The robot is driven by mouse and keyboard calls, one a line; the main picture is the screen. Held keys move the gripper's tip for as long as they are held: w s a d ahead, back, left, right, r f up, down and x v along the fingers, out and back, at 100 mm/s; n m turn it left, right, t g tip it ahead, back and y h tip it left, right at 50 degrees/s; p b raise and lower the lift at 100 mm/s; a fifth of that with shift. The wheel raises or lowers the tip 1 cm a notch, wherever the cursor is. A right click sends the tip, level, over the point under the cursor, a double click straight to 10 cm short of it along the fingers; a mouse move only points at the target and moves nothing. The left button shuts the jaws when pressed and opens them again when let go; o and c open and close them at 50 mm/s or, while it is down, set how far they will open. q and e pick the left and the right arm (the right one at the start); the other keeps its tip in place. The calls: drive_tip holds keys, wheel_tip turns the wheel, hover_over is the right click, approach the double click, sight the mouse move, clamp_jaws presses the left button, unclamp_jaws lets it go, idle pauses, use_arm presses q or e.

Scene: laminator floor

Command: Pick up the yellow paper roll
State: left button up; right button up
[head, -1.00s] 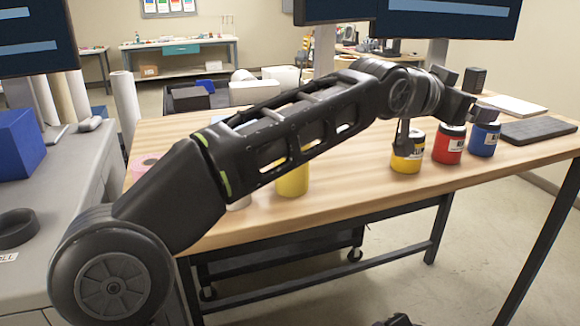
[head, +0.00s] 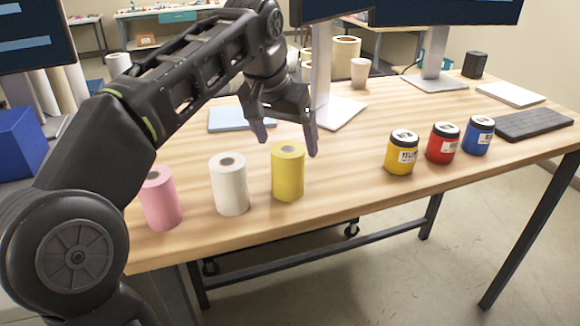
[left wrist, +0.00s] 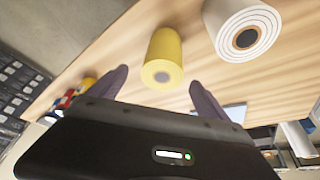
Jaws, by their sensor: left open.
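The yellow paper roll (head: 288,172) stands upright on the wooden table, the rightmost of three rolls in the head view. It also shows in the left wrist view (left wrist: 164,58), beyond and between the two fingers. My left gripper (head: 286,140) is open and empty, its fingers pointing down, just behind and above the yellow roll in the head view. In the left wrist view its fingertips (left wrist: 158,78) are spread wider than the roll. No contact with the roll is visible. My right gripper is not in view.
A white roll (head: 229,184) stands close left of the yellow one, and a pink roll (head: 160,198) further left. Yellow (head: 401,153), red (head: 443,143) and blue (head: 479,135) jars stand at right. A monitor stand (head: 321,70) rises behind the gripper. The table between rolls and jars is clear.

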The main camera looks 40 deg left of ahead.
use_arm(q)
drive_tip(key=shift+w+a+f, duration=0.1)
drive_tip(key=shift+a, duration=0.1)
drive_tip(key=shift+d+f+b, duration=0.1)
drive_tip(key=shift+f+b, duration=0.2)
drive_tip(key=shift+f, duration=0.1)
drive_tip(key=shift+b+x, duration=0.4)
drive_tip(key=shift+x, duration=0.55)
drive_tip(key=shift+w+r, duration=0.1)
drive_tip(key=shift+r, duration=0.05)
drive_tip(key=shift+p+x, duration=0.4)
drive_tip(key=shift+x, duration=2.25)
drive_tip(key=c, duration=1.7)
